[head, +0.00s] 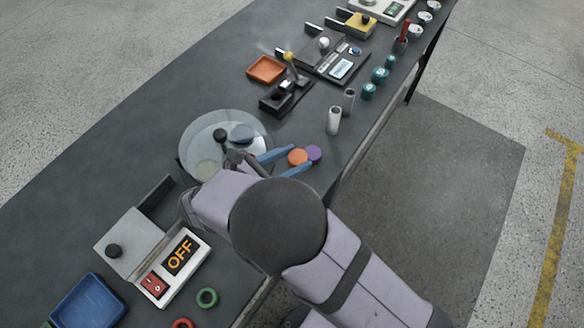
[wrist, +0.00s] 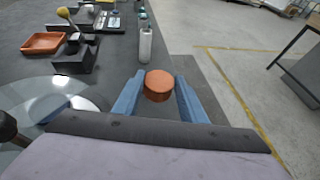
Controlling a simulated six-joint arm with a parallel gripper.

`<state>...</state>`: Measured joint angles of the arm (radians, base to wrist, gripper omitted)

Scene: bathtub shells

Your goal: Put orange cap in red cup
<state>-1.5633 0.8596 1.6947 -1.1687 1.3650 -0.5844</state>
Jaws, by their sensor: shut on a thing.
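The orange cap (head: 298,157) is a short round piece. It sits between the blue fingers of my gripper (head: 288,160) near the right edge of the bench, and my gripper is shut on it. In the wrist view the cap (wrist: 159,84) shows between the two finger ends (wrist: 158,98). No red cup is clearly seen. A red round rim (head: 182,323) shows at the bottom edge of the head view, cut off, and I cannot tell if it is a cup.
A purple round piece (head: 314,153) is right beside the cap. A clear round dish (head: 193,137) lies left of my gripper. Two grey cylinders (head: 334,121) stand beyond. A box marked OFF (head: 196,255), a green ring (head: 207,298) and a blue tray (head: 88,300) are nearer.

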